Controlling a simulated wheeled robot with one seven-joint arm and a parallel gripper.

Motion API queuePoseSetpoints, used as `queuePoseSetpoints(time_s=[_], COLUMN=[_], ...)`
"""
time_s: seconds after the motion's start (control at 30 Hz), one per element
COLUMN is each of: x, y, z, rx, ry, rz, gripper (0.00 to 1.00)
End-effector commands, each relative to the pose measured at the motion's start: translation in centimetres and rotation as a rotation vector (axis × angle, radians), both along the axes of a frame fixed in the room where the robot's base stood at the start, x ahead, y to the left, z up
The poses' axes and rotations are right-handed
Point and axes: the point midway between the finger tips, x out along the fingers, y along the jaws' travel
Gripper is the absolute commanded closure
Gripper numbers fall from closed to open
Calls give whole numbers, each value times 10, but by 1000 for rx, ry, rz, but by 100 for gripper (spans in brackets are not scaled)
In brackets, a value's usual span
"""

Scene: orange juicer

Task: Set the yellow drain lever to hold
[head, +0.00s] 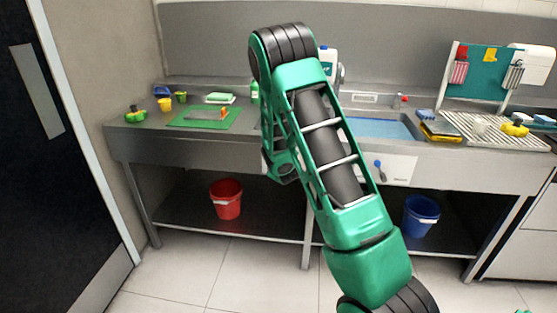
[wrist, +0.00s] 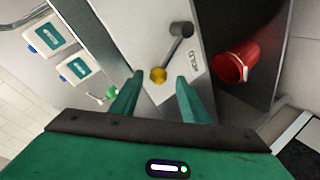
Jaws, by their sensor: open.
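The yellow drain lever shows in the wrist view as a round yellow end (wrist: 157,75) against a pale grey panel. In the head view my arm hides the gripper and the yellow lever.
A red bucket (head: 226,199) stands on the lower shelf at left; it also shows in the wrist view (wrist: 236,63). A blue bucket (head: 421,215) stands at right. A blue lever (head: 378,164) sits on a white panel under the sink basin (head: 378,128).

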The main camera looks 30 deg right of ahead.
Motion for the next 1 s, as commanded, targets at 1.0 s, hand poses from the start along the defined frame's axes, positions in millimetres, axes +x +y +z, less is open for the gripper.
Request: queuePoseSetpoints(time_s=[1.0], x=[-73], y=[38], z=[32], rx=[0], ry=[1], rz=[1], gripper=[58])
